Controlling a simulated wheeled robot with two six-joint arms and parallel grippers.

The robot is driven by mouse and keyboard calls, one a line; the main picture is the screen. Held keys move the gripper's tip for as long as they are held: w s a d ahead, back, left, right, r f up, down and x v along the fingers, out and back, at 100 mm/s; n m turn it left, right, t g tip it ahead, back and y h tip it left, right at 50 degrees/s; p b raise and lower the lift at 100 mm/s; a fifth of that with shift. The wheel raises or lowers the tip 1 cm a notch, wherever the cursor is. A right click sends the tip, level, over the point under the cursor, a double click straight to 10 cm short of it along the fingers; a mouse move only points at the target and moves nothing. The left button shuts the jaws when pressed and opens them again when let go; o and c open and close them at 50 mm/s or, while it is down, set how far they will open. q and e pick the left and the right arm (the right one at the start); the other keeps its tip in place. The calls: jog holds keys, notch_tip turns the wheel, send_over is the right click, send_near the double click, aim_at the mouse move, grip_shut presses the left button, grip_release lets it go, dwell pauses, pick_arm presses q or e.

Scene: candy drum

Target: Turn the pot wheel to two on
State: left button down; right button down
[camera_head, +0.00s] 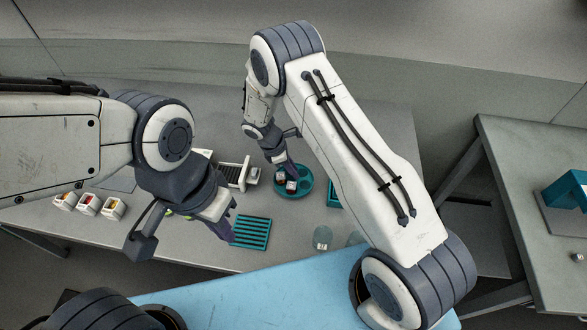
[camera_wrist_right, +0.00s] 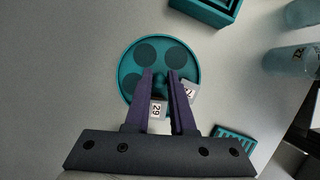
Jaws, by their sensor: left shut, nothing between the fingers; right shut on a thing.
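The pot wheel (camera_wrist_right: 127,63) is a round teal disc with dark round pockets on the table; it also shows in the head view (camera_head: 307,181). My right gripper (camera_wrist_right: 161,74) is shut on the small teal knob (camera_wrist_right: 161,88) at the wheel's middle, one finger on each side. Two pots with white labels sit on the near side of the wheel: one marked 29 (camera_wrist_right: 156,111), the other (camera_wrist_right: 190,91) partly behind a finger, its number unclear. The far pockets look empty. My left gripper (camera_head: 229,239) is shut and empty, beside the teal slotted rack (camera_head: 253,232).
Three small white bins (camera_head: 87,205) stand at the table's left. A white device (camera_head: 237,174) is left of the wheel. A teal tray (camera_wrist_right: 209,12) and clear cups (camera_wrist_right: 292,61) lie to the wheel's right. Another table (camera_head: 530,150) stands at far right.

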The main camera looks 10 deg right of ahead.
jog(key=shift+m+b, duration=0.3)
jog(key=shift+m, duration=0.1)
jog(key=shift+m+g+b, duration=0.7)
jog(key=shift+m+b, duration=0.1)
jog(key=shift+m, duration=0.6)
jog(key=shift+m+g+y+b, duration=0.65)
jog(key=shift+m+b, duration=0.4)
jog(key=shift+m, duration=0.85)
jog(key=shift+m+g+y+b, duration=0.5)
jog(key=shift+m+b, duration=0.2)
jog(key=shift+m, duration=1)
jog(key=shift+m+y+b, duration=0.35)
jog(key=shift+m+y, duration=0.1)
jog(key=shift+m, duration=1.25)
jog(key=c, duration=1)
grip_release()
jog(key=shift+c, duration=0.2)
jog(key=shift+w+r, duration=0.1)
